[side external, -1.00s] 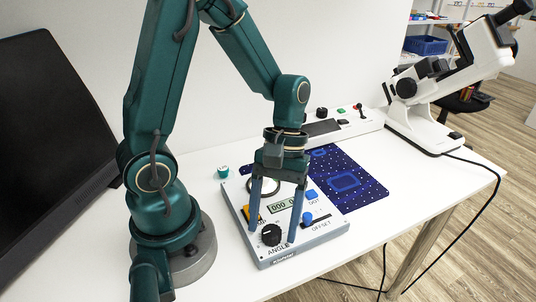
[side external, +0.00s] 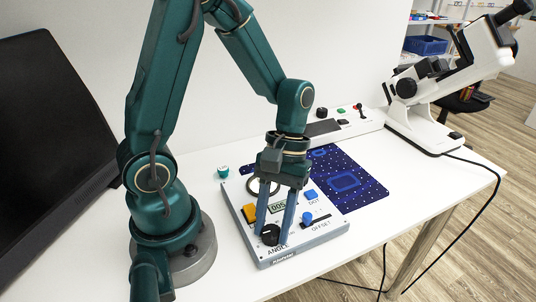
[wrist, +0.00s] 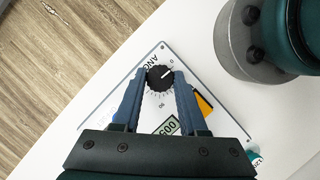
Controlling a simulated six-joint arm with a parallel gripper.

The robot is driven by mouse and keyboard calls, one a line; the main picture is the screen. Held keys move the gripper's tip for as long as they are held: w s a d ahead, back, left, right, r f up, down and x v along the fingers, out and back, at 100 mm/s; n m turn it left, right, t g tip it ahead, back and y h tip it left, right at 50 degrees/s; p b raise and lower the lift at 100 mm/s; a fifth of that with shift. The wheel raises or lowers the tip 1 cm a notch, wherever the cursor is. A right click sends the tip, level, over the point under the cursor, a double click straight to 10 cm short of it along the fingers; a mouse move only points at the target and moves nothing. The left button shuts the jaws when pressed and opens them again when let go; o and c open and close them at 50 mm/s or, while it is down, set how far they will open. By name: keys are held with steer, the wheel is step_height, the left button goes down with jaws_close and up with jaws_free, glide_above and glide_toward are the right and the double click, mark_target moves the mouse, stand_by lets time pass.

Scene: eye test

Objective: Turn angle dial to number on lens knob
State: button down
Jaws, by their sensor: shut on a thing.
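The angle dial (side external: 269,236) is a black round knob at the front left corner of a light grey control box. My gripper (side external: 272,233) points down, its two blue fingers shut on the dial from both sides. In the wrist view the dial (wrist: 159,80) sits between the fingertips, its white mark towards the printed 0. The box's display (side external: 278,207) is partly hidden by a finger; it appears to start with 00.
The box (side external: 317,238) also has a yellow button (side external: 250,212), a blue DOT button (side external: 311,195) and a blue OFFSET slider (side external: 308,217). A blue dotted mat (side external: 371,193) lies behind. A white microscope (side external: 425,113) and dark monitor (side external: 50,130) flank the table.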

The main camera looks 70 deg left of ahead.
steer(key=m+y, duration=0.1)
steer(key=m, duration=0.2)
steer(key=m+g+y, duration=0.1)
steer(key=m, duration=0.2)
steer(key=shift+w+d, duration=0.15)
steer(key=m+y, duration=0.2)
steer(key=m, duration=0.2)
steer(key=shift+d+m, duration=0.15)
steer(key=shift+m, duration=0.15)
stand_by(0.4)
steer(key=shift+c, duration=2.2)
jaws_free()
steer(key=shift+v, duration=2.55)
